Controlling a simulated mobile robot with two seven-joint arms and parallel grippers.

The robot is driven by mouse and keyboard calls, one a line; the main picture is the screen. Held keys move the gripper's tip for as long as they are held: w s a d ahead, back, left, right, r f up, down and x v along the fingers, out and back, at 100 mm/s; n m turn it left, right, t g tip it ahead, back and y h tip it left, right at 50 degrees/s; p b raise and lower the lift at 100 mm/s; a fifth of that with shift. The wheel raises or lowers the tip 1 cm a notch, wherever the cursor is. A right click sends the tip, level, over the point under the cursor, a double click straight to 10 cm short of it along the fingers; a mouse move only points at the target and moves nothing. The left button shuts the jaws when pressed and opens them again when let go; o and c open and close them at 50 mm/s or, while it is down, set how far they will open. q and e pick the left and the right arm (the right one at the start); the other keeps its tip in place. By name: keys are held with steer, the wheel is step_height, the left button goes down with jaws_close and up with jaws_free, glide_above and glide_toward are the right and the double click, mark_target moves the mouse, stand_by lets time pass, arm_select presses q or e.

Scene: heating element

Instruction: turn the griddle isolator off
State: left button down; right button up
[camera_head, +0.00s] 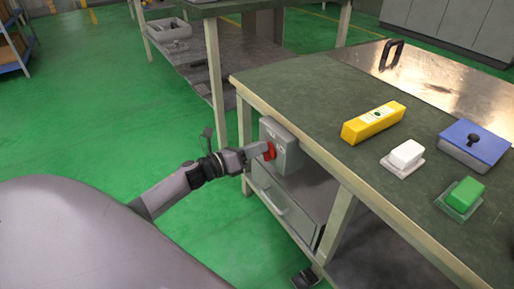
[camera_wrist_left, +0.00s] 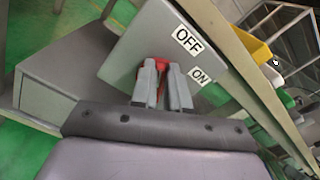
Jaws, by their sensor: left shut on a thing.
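The griddle isolator is a grey box (camera_head: 287,150) on the side of the workbench, below its top edge, with a red handle (camera_head: 269,150) on its front. In the left wrist view the box face (camera_wrist_left: 135,48) carries an OFF label (camera_wrist_left: 187,40) and an ON label (camera_wrist_left: 201,77). My left gripper (camera_head: 262,151) is at the red handle. In the left wrist view its two fingers (camera_wrist_left: 163,80) are closed around the red handle (camera_wrist_left: 162,64), which is mostly hidden between them. The exact handle angle is hard to tell. My right gripper is not in view.
The workbench top (camera_head: 290,90) holds a yellow box (camera_head: 373,122), a white block (camera_head: 406,154), a green block (camera_head: 465,194) and a blue-topped box (camera_head: 474,143). A shiny metal plate (camera_head: 440,85) with a black handle lies behind. A drawer (camera_head: 285,207) sits below the isolator.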

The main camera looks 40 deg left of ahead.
arm_select(q)
steer(key=shift+w+a+f+n+p, duration=0.15)
steer(key=shift+f+n+p, duration=0.15)
steer(key=shift+n, duration=1.65)
steer(key=shift+s+a+f+n+p, duration=0.1)
steer(key=shift+a+f+n+p, duration=0.2)
steer(key=shift+n, duration=1.7)
steer(key=shift+w+a+f+n+p, duration=0.1)
steer(key=shift+f+n+p, duration=0.25)
steer(key=shift+n, duration=1.6)
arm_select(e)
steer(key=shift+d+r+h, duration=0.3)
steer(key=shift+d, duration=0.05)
arm_select(q)
steer(key=c, duration=1.1)
jaws_free()
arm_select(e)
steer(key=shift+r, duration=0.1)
arm_select(q)
steer(key=shift+p+v, duration=1.05)
steer(key=shift+v, duration=2.5)
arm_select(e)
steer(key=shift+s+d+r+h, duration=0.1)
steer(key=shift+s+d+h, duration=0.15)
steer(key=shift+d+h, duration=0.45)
